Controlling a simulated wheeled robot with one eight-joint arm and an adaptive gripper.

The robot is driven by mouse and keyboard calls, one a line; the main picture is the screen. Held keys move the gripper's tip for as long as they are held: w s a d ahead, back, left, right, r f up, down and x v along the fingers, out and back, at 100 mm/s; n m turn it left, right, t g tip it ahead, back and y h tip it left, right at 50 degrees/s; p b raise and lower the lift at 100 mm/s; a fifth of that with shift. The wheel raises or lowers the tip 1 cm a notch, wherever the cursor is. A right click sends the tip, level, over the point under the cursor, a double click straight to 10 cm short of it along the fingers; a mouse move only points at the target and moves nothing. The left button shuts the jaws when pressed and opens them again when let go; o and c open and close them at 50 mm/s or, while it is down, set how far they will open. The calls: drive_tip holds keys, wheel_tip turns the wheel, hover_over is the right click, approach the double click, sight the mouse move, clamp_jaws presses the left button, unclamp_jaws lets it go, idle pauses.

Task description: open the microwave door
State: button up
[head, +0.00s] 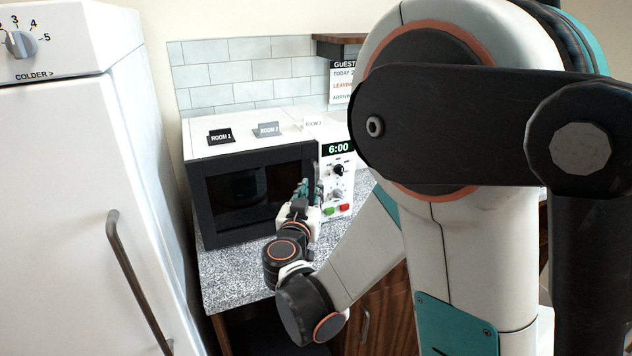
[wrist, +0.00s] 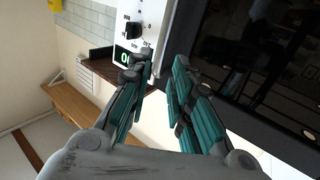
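The microwave (head: 240,148) stands on the counter with a white body and a dark door (head: 222,205). The door looks shut. My gripper (head: 308,188) is in front of the door's right edge, beside the control panel (head: 337,185) with its 6:00 display. In the wrist view, the two teal-padded fingers of my gripper (wrist: 165,72) stand apart with a narrow gap between them. The dark door (wrist: 245,50) fills the upper right there and the white panel (wrist: 130,25) is at the upper left. Whether the handle lies between the fingers, I cannot tell.
A white fridge (head: 70,170) with a dark handle (head: 135,280) stands close on the left. Small room signs (head: 268,130) stand on the microwave. The speckled counter (head: 235,280) shows in front of it. Wooden cabinets (head: 375,310) are below.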

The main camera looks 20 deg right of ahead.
sight(316, 179)
drive_tip(key=b+x, duration=0.1)
drive_tip(key=x, duration=0.7)
drive_tip(key=shift+a, duration=0.1)
clamp_jaws()
